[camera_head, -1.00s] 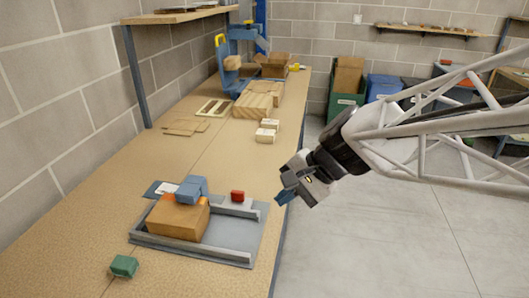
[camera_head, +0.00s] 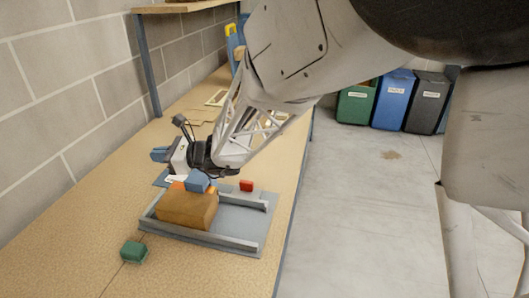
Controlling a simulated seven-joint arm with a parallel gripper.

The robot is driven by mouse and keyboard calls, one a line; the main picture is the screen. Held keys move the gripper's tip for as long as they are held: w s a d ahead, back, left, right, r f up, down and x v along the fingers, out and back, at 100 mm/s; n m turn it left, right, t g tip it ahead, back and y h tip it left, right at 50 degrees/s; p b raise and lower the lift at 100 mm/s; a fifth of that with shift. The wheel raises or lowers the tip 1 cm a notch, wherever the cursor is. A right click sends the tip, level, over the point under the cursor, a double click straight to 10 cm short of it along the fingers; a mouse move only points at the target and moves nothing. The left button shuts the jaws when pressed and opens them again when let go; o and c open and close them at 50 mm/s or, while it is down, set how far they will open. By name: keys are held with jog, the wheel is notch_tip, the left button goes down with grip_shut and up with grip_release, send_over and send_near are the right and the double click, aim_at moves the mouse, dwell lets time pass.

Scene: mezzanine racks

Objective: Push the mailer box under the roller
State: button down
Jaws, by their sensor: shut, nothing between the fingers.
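The brown mailer box (camera_head: 186,209) lies flat on a grey tray (camera_head: 240,218) with raised side rails, on the workbench. At its far edge is a blue block-like housing (camera_head: 196,182) with orange parts (camera_head: 212,187) at its sides, which appears to be the roller unit. The roller itself is mostly hidden, and I cannot tell how far the box reaches beneath it. My gripper (camera_head: 158,155) is shut and empty, with blue fingertips pointing left. It is beyond the box and housing, near the tray's far left end, and appears raised above the bench.
A red block (camera_head: 246,185) sits by the tray's right rail. A green block (camera_head: 133,251) lies on the bench at front left. A block wall (camera_head: 60,90) runs along the left. Bins (camera_head: 393,98) stand on the floor at the back right.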

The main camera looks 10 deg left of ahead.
jog(key=a, duration=0.1)
jog(key=a+f+m, duration=0.1)
jog(key=a, duration=0.1)
jog(key=a+f+m+y, duration=0.1)
jog(key=a, duration=0.1)
jog(key=shift+w+t, duration=0.1)
jog(key=shift+t, duration=0.3)
send_over(212, 205)
jog(key=d, duration=0.4)
jog(key=f, duration=1.3)
jog(key=shift+w+a+f, duration=0.1)
jog(key=shift+a+f, duration=0.1)
jog(key=shift+a, duration=0.05)
jog(key=shift+f, duration=0.7)
jog(key=shift+a+f, duration=0.1)
jog(key=shift+a, duration=0.4)
